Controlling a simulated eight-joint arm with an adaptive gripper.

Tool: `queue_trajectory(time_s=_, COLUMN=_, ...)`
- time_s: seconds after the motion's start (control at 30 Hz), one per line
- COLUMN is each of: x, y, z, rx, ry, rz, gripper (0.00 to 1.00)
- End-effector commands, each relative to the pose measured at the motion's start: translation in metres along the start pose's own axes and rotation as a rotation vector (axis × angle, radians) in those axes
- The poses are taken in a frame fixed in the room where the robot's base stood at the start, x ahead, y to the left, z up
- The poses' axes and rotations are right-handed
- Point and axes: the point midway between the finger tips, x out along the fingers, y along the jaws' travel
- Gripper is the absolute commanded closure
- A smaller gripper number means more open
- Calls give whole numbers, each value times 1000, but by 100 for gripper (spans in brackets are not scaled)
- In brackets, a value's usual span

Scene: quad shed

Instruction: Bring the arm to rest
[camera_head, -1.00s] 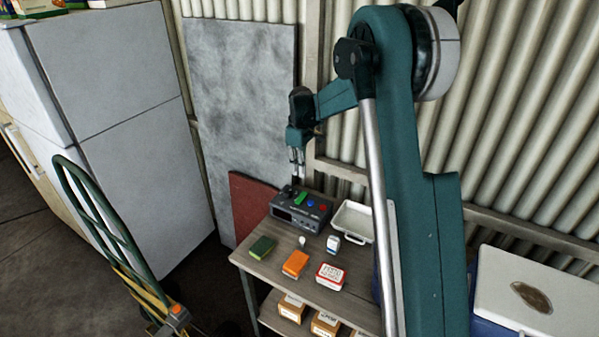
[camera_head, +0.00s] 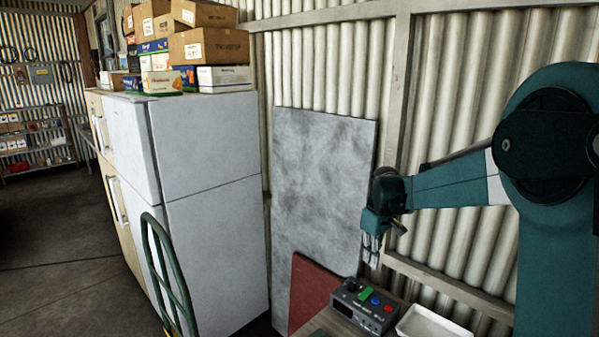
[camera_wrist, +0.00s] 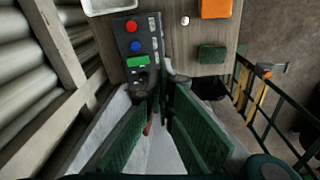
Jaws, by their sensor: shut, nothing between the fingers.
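My gripper (camera_head: 371,252) hangs pointing down at the end of my teal arm in the head view, above the back of the workbench. It is shut and empty. In the wrist view my gripper's fingers (camera_wrist: 162,95) come together near the dark control box (camera_wrist: 143,45) with red, blue and green buttons. The control box also shows in the head view (camera_head: 352,314), below my gripper, with a clear gap between them.
A white tray (camera_head: 433,325) sits right of the box. A grey panel (camera_head: 322,190) and a red board (camera_head: 312,285) lean by the corrugated wall. A white fridge (camera_head: 215,210) and a green hand truck (camera_head: 172,268) stand left. The wrist view shows an orange block (camera_wrist: 215,8) and a green block (camera_wrist: 212,54).

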Motion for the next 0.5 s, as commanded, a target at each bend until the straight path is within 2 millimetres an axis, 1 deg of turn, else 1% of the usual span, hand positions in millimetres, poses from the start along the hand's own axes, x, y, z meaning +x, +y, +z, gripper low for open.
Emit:
queue_trajectory(time_s=0.03, x=-6, y=-6, z=6, rx=9, ry=7, rz=6, gripper=100)
queue_trajectory(time_s=0.2, x=-27, y=-22, z=23, rx=50, ry=34, rz=27, gripper=100)
queue_trajectory(time_s=0.5, x=-57, y=-53, z=56, rx=120, ry=82, rz=61, gripper=100)
